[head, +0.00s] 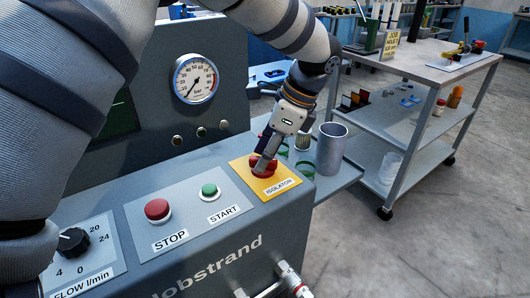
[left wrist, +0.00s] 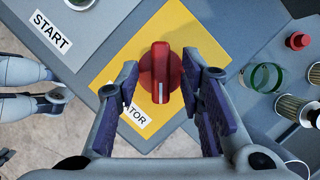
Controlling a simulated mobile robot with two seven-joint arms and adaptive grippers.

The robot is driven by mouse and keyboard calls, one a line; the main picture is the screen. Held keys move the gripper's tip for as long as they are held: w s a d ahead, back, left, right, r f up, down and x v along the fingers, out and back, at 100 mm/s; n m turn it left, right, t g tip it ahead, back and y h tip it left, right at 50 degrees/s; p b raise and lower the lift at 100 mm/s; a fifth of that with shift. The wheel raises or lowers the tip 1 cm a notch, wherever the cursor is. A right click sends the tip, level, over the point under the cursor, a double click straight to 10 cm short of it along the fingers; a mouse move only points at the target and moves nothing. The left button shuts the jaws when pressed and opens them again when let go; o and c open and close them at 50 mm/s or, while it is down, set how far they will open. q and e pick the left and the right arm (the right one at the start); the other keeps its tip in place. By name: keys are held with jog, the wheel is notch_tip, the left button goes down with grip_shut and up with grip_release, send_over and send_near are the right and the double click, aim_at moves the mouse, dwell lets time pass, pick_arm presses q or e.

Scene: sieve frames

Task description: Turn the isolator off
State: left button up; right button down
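The isolator is a red rotary knob (head: 263,166) on a yellow plate (head: 246,172) labelled ISOLATOR, at the right end of the grey panel. The left wrist view shows the knob (left wrist: 161,72) with its raised grip bar upright in the picture and a white mark at the bar's lower end. My left gripper (head: 266,158) is right above the knob, pointing down. In the left wrist view its fingers (left wrist: 158,88) stand open on both sides of the knob, with small gaps visible. The gripper partly hides the knob in the head view.
On the same panel are a red STOP button (head: 157,210), a green START button (head: 209,190) and a black flow knob (head: 73,241). A pressure gauge (head: 194,79) is behind. A metal cup (head: 331,148) stands right of the panel. Metal fittings (head: 275,286) stick out in front.

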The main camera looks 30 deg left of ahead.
pick_arm(q)
jog(key=shift+f, duration=0.1)
grip_shut()
jog(key=shift+n, duration=0.3)
jog(key=n, duration=0.2)
jog(key=n+g+h, duration=0.1)
jog(key=n, duration=0.1)
jog(key=shift+w+a+g, duration=0.1)
jog(key=shift+w+g, duration=0.05)
jog(key=shift+g, duration=0.15)
jog(key=shift+a+n+g+h+b, duration=0.1)
jog(key=shift+n+g+h+b, duration=0.35)
jog(key=shift+n, duration=1.55)
jog(key=shift+h, duration=0.25)
